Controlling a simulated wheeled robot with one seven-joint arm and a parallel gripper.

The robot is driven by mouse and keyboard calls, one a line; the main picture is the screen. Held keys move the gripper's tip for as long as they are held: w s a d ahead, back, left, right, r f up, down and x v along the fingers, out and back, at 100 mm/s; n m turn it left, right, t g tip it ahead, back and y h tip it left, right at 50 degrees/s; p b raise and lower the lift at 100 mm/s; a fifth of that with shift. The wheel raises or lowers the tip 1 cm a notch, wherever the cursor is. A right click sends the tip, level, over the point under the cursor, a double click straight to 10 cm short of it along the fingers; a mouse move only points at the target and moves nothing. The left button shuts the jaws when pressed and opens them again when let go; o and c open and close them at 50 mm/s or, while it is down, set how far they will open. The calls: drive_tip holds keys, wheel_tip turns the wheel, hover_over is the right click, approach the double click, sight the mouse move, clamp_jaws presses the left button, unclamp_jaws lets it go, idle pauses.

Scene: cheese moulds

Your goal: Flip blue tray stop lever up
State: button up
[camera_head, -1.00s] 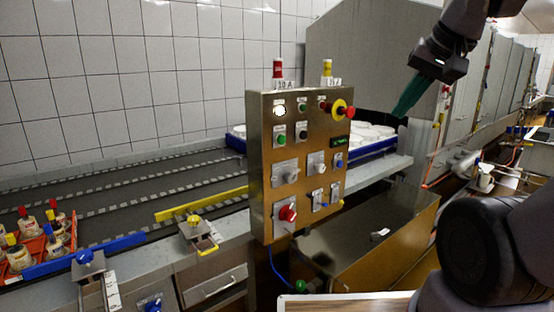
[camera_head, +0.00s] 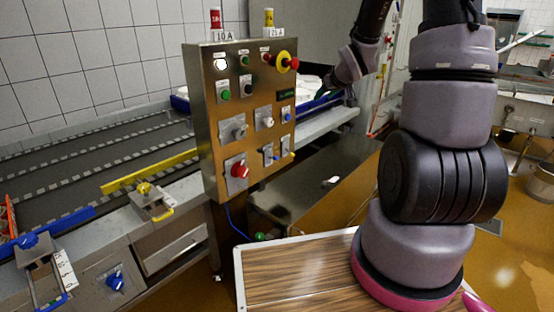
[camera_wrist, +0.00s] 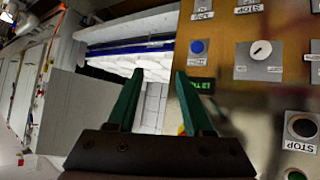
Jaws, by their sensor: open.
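The blue tray stop shows at the lower left of the head view, as a blue bar (camera_head: 48,232) with a blue knob (camera_head: 29,240) on a metal bracket. In the head view my wrist is right of the control panel, far from the blue tray stop, and the fingers are hard to make out. The wrist view does not show the blue tray stop.
A steel control panel (camera_head: 208,130) with buttons and switches stands between my gripper and the blue stop. A yellow tray stop (camera_head: 150,172) lies along the conveyor (camera_head: 90,165). A blue switch (camera_head: 115,281) is below. A wooden-topped surface (camera_head: 300,275) is in front.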

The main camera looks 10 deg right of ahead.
wheel_tip(320, 180, down, 7)
drive_tip(key=w+n+y, duration=0.1)
drive_tip(key=w+y, duration=0.1)
drive_tip(key=w, duration=0.1)
drive_tip(key=n+t+y, duration=0.2)
drive_tip(key=t+y, duration=0.3)
drive_tip(key=y, duration=0.3)
approach(277, 158)
drive_tip(key=x, duration=1)
drive_tip(key=shift+w+d+f, duration=0.1)
drive_tip(key=shift+w+f, duration=0.1)
drive_tip(key=shift+w, duration=0.2)
clamp_jaws()
